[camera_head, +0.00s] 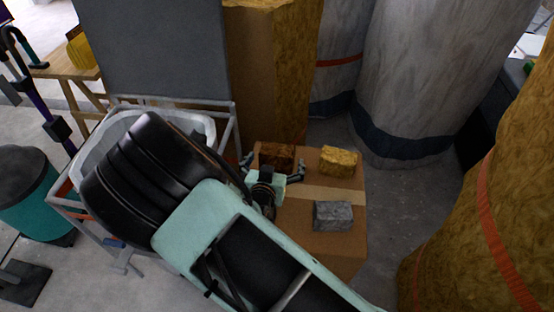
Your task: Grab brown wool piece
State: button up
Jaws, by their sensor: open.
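The brown wool piece (277,154) is a small dark reddish-brown block at the back left of a cardboard box top (300,247). My gripper (274,162) is open, with one finger to the left of the brown piece and the other to its right. The gripper's body covers the near lower part of the piece. Whether the fingers touch it I cannot tell. A yellow wool piece (338,161) lies right of the gripper on the same box. A grey wool piece (333,216) lies nearer, at the box's right side.
A white tub (197,124) in a metal frame stands left of the box, partly behind my arm. A tall brown box (265,75) and large grey rolls (415,75) stand behind. A yellow-brown roll (490,220) stands at right. Grey floor shows between it and the box.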

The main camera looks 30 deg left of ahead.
jog(key=x, duration=0.2)
jog(key=shift+w+a+f, duration=0.1)
jog(key=shift+w+f, duration=0.15)
jog(key=shift+w, duration=0.05)
jog(key=c, duration=0.9)
jog(key=shift+r, duration=0.15)
